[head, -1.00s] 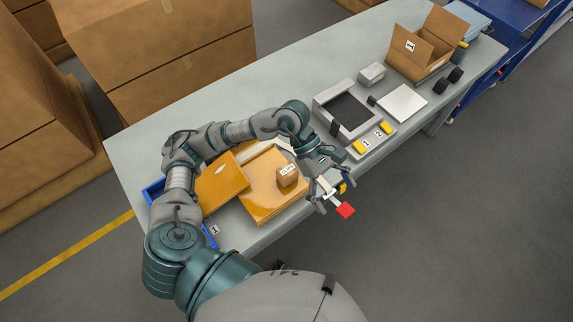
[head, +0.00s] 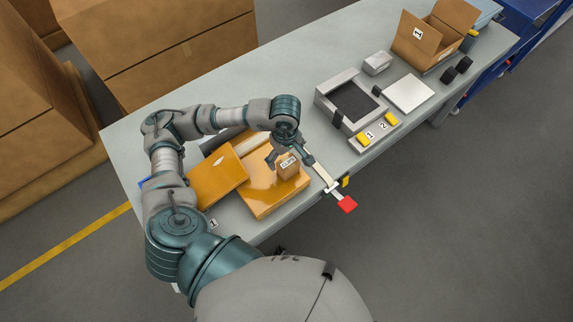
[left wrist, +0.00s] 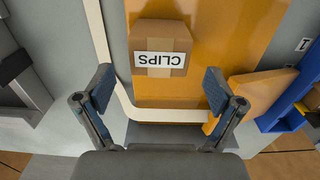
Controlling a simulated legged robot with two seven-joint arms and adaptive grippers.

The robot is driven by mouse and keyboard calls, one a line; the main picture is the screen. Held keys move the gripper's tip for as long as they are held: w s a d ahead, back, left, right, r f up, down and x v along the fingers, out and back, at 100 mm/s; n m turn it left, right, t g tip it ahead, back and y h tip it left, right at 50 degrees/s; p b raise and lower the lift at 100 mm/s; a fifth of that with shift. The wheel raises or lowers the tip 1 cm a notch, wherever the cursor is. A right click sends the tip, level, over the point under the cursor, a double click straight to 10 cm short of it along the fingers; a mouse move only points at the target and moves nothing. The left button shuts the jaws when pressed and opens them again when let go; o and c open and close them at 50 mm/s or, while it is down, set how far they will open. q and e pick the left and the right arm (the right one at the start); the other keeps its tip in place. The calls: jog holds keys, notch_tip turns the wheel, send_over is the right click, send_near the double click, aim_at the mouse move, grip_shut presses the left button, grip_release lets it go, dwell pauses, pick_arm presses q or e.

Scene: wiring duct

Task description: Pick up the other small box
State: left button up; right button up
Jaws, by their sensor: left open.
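The small brown cardboard box (head: 288,168) with a white label sits on the orange panel near the table's front edge. In the left wrist view the box (left wrist: 160,40) shows its label reading CLIPS, upside down. My left gripper (head: 289,156) is open and empty, with its fingers spread around or just above the box in the head view. In the left wrist view the gripper (left wrist: 158,82) has one finger to each side, and the box lies slightly beyond the fingertips. I cannot tell the exact height gap. My right gripper is not in view.
The orange panel (head: 262,200) has an orange door (head: 218,178) at its left. A grey tray (head: 350,102) and an open carton (head: 433,37) stand farther right.

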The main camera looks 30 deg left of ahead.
aim_at(289, 163)
pick_arm(q)
jog(key=shift+d+f, duration=0.15)
jog(key=shift+f, duration=0.45)
jog(key=f, duration=0.1)
jog(key=d+f, duration=0.1)
jog(key=f, duration=0.1)
jog(key=shift+s+d+f+p, duration=0.1)
jog(key=shift+s+f+p, duration=0.05)
jog(key=shift+f+p, duration=0.2)
jog(key=shift+f, duration=0.35)
jog(key=shift+a, duration=0.25)
jog(key=shift+c, duration=0.5)
jog(key=shift+a, duration=0.2)
jog(key=c, duration=1.1)
jog(key=shift+d, duration=0.2)
jog(key=shift+c, duration=0.2)
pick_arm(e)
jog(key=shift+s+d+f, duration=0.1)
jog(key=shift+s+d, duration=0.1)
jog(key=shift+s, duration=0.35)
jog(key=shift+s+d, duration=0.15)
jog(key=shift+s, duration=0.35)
